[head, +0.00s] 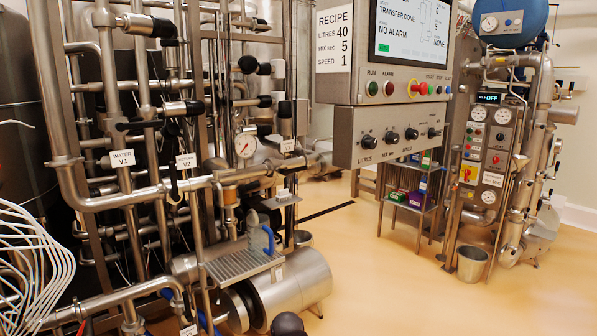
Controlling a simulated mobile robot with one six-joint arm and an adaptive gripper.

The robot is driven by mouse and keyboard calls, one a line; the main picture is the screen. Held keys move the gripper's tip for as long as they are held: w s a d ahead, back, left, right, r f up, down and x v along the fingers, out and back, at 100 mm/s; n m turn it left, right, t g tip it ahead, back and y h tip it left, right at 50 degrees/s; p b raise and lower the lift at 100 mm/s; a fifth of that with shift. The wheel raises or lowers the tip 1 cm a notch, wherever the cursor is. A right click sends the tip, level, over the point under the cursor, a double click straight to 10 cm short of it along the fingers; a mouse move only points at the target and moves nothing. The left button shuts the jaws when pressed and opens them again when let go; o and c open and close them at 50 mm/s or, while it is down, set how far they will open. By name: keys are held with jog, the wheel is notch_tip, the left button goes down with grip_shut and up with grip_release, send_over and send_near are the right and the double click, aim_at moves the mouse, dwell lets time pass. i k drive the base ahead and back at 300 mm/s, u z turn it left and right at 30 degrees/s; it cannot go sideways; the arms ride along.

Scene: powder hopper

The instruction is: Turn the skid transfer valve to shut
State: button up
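The pipe skid fills the left half of the head view. Its tags read WATER V1 (122,158) and, less clearly, BOTTOM V2 (186,161). A third tag, apparently V3 (287,146), is too small to read fully, so I cannot tell which valve is the transfer valve. A dark handle (173,182) hangs roughly upright beside the V2 tag. Another black handle (138,125) lies roughly level higher up. The control screen (412,28) reads TRANSFER DONE and NO ALARM. My gripper is not in view.
A control box (385,135) with knobs and buttons stands mid-view. A shelf of coloured boxes (408,197) is below it. A second panel (489,150) and a metal bucket (472,265) stand right. A blue-handled jug (268,240) is on a grated shelf. Central floor is clear.

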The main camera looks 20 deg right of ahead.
aim_at(285, 173)
jog(key=z, duration=0.05)
jog(key=i, duration=1)
